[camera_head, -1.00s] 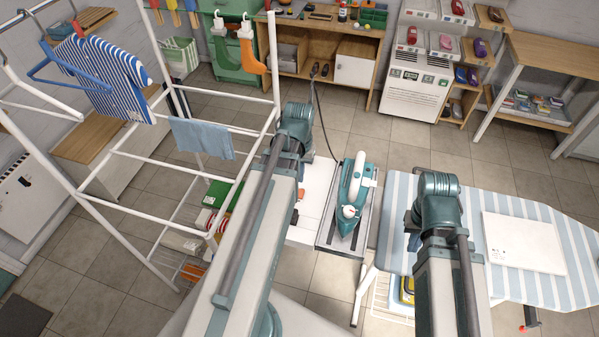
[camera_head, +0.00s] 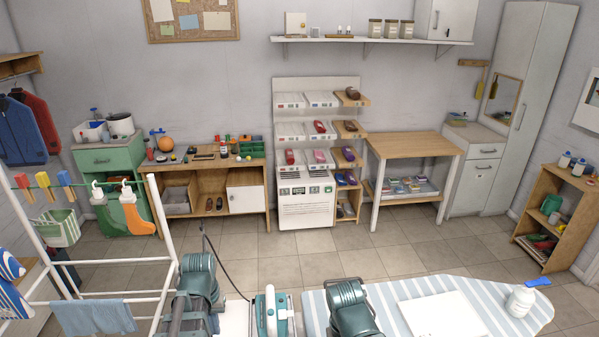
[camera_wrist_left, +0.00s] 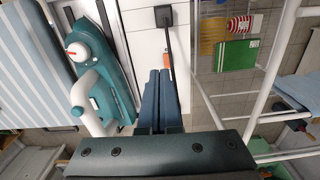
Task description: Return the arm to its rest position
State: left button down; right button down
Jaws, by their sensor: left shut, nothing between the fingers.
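My left arm (camera_head: 197,285) shows at the lower edge of the head view, left of the teal and white iron (camera_head: 270,312). In the left wrist view my left gripper (camera_wrist_left: 161,76) has its dark blue fingers together with nothing between them. The iron (camera_wrist_left: 107,70) stands just left of these fingers in that view, apart from them as far as I can tell. My right arm (camera_head: 352,308) shows in front of the striped ironing board (camera_head: 385,297); its gripper is hidden or below the picture.
A white drying rack (camera_head: 165,235) with a blue cloth (camera_head: 95,317) stands close on the left. A white panel (camera_head: 442,315) and a white bottle (camera_head: 520,301) are on the board. The tiled floor (camera_head: 300,268) beyond is clear up to the cabinets.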

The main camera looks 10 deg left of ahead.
pick_arm(q)
jog(key=s+d+f+m+b, duration=0.2)
jog(key=d+m, duration=0.1)
jog(key=d, duration=0.8)
jog(key=s+d+f+m+y+b, duration=0.1)
jog(key=s+d+f+m+b, duration=0.2)
jog(key=d, duration=0.8)
jog(key=shift+d+f, duration=0.15)
jog(key=shift+f, duration=0.1)
